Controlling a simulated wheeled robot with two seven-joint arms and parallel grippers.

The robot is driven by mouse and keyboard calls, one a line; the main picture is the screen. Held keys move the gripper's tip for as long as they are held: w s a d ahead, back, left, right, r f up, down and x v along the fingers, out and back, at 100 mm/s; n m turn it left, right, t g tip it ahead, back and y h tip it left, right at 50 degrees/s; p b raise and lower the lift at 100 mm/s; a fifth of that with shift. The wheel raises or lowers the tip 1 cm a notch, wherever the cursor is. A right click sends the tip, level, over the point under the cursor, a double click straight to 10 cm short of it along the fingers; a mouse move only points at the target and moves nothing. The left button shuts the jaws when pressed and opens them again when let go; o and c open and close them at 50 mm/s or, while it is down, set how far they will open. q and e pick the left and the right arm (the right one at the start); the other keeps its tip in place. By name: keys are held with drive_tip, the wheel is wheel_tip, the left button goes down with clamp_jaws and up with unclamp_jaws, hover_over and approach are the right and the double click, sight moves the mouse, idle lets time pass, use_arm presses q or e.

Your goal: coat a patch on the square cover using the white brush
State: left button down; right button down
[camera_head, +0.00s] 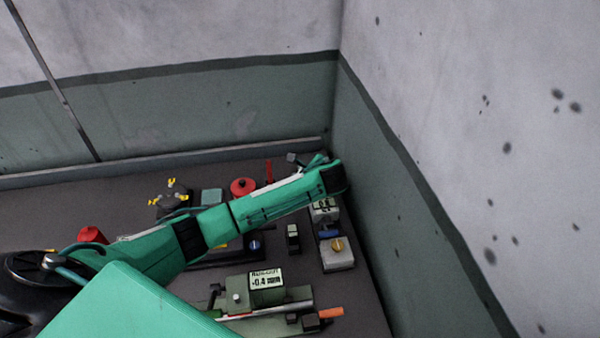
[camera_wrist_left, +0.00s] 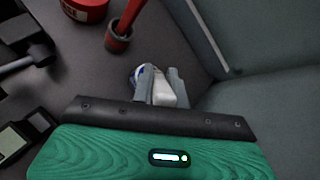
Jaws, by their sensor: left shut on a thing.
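My left gripper (camera_wrist_left: 157,82) is shut on a small pale object (camera_wrist_left: 164,92), which may be the white brush. Only a whitish part with some blue beside it shows between the fingers, low near the back right corner. In the head view my left arm reaches across the bench to that corner, and the wrist hides most of the gripper. A small teal square piece (camera_head: 212,196) lies behind the arm; I cannot tell if it is the square cover. My right gripper is not in view.
A red upright rod (camera_wrist_left: 127,17) stands in a holder near the gripper, beside a red round container (camera_head: 243,187). Walls (camera_head: 230,110) close off the back and right.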

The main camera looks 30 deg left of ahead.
use_arm(q)
drive_tip(key=shift+f, duration=0.55)
idle(0.4)
idle(0.6)
drive_tip(key=shift+s+f+p, duration=0.1)
drive_tip(key=shift+p, duration=0.25)
idle(1.3)
wheel_tip(320, 180, up, 3)
drive_tip(key=p, duration=0.3)
drive_tip(key=shift+f, duration=0.2)
wheel_tip(320, 180, up, 5)
drive_tip(key=p, duration=0.5)
drive_tip(key=shift+f, duration=0.15)
drive_tip(key=shift+f, duration=0.1)
idle(0.4)
